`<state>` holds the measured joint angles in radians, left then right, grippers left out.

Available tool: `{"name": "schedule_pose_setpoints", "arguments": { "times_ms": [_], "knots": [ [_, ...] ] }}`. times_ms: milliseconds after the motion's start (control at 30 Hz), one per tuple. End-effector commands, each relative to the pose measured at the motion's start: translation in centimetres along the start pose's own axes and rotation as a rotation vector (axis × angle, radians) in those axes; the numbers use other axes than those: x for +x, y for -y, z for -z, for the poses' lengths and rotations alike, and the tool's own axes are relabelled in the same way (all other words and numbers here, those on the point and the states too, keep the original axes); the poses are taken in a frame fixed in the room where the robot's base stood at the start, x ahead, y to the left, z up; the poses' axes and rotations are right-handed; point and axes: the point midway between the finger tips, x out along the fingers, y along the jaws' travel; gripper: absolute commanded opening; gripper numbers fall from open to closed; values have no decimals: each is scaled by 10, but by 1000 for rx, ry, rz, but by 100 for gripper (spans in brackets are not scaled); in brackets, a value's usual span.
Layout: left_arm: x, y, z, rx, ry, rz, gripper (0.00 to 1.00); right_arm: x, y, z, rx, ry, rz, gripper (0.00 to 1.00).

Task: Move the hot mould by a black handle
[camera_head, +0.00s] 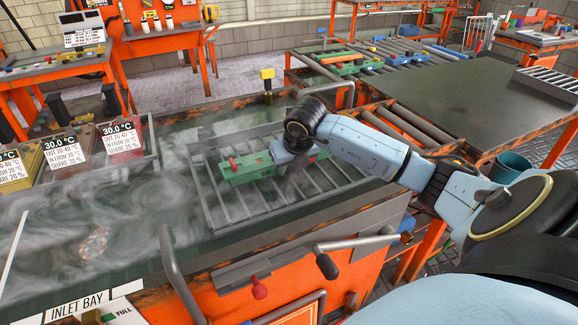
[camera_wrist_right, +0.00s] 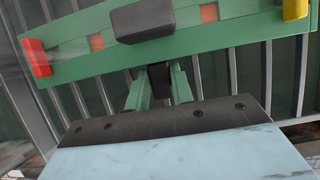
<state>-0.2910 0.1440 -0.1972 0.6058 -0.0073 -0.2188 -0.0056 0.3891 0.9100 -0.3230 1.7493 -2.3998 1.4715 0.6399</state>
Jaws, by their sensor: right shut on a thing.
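The green mould (camera_head: 243,173) lies over the metal slatted rack in the steaming tank. In the right wrist view the same mould (camera_wrist_right: 230,50) spans the top, with a red end piece (camera_wrist_right: 36,58) at left and a yellow one (camera_wrist_right: 294,9) at right. One black handle (camera_wrist_right: 143,20) stands on its far side. My right gripper (camera_wrist_right: 160,90) is shut on a second black handle (camera_wrist_right: 159,76) at the mould's near side. In the head view my right gripper (camera_head: 280,158) is at the mould, its fingertips largely hidden by my wrist. My left gripper is not in view.
The slatted rack (camera_head: 215,212) lies under the mould. Signed moulds (camera_head: 121,143) sit at the tank's left. A grey lever (camera_head: 355,242) and curved rail (camera_head: 175,275) stand at the near edge.

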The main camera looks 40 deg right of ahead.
Motion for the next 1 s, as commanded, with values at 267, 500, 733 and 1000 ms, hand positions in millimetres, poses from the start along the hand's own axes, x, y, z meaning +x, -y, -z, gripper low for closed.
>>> {"name": "schedule_pose_setpoints", "arguments": {
  "times_ms": [267, 500, 733, 1000],
  "knots": [
    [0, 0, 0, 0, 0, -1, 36, -1, 0, -1, 1, 4, -2, 0],
    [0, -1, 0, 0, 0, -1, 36, -1, 0, -1, 0, 1, -1, 43],
    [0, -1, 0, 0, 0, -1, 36, 0, 0, 0, 0, -1, -1, 49],
    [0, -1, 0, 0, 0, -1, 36, 1, 0, 2, -1, -7, 0, 67]
  ]
}}
